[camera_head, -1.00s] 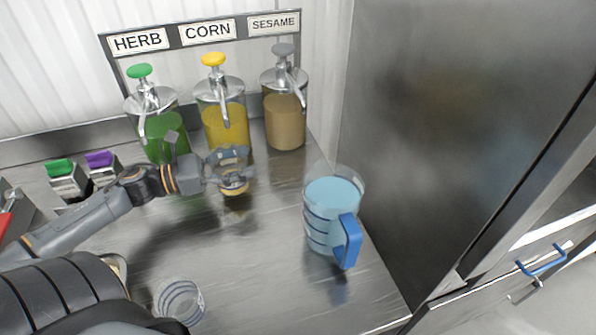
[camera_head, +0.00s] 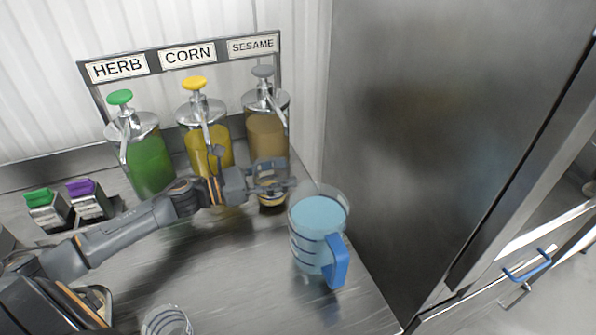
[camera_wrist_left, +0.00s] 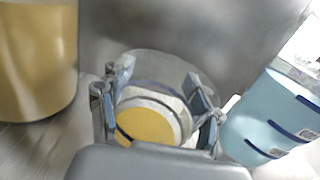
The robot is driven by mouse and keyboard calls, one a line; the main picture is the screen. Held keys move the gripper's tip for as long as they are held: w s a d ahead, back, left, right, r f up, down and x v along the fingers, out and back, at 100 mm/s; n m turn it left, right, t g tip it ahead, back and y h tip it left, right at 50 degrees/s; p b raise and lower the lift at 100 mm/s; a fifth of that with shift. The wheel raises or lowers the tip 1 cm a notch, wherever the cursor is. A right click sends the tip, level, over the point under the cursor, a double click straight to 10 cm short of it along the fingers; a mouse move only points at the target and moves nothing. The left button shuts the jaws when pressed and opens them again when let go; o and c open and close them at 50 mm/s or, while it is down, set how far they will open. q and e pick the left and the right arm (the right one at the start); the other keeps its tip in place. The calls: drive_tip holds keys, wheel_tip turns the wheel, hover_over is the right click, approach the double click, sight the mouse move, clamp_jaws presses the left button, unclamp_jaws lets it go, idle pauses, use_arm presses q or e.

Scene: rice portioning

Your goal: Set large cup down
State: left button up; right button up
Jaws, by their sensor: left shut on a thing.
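My left gripper (camera_head: 274,180) is shut on a clear cup (camera_head: 271,201) with yellow contents, in front of the sesame dispenser. The left wrist view shows the cup's round yellow contents (camera_wrist_left: 146,126) between the two fingers. The cup looks close to the counter, but I cannot tell whether it touches. A second clear cup (camera_head: 167,321) with dark stripes stands at the bottom edge of the head view, partly cut off. My right gripper is not in view.
A blue-filled measuring jug (camera_head: 319,222) with a blue handle stands just right of the held cup. Herb (camera_head: 148,163), corn (camera_head: 207,143) and sesame (camera_head: 267,137) dispensers line the back. Green-topped (camera_head: 44,207) and purple-topped (camera_head: 88,199) boxes are at left. The counter's middle is clear.

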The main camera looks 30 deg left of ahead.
use_arm(q)
drive_tip(key=shift+w+d, duration=0.25)
drive_tip(key=shift+w, duration=0.05)
drive_tip(key=shift+w+d+r, duration=0.15)
drive_tip(key=shift+w+d, duration=0.1)
drive_tip(key=shift+w, duration=0.05)
drive_tip(key=shift+w+d+f+p, duration=0.25)
drive_tip(key=shift+w+d+p, duration=0.1)
drive_tip(key=shift+w+d, duration=0.2)
drive_tip(key=shift+w+d+f+p, duration=0.2)
drive_tip(key=shift+w+d+p, duration=0.2)
drive_tip(key=shift+w, duration=0.1)
drive_tip(key=shift+s+f, duration=0.1)
drive_tip(key=shift+f, duration=0.35)
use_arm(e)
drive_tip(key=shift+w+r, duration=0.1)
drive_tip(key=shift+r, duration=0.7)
use_arm(q)
drive_tip(key=shift+f, duration=0.15)
drive_tip(key=o, duration=1.3)
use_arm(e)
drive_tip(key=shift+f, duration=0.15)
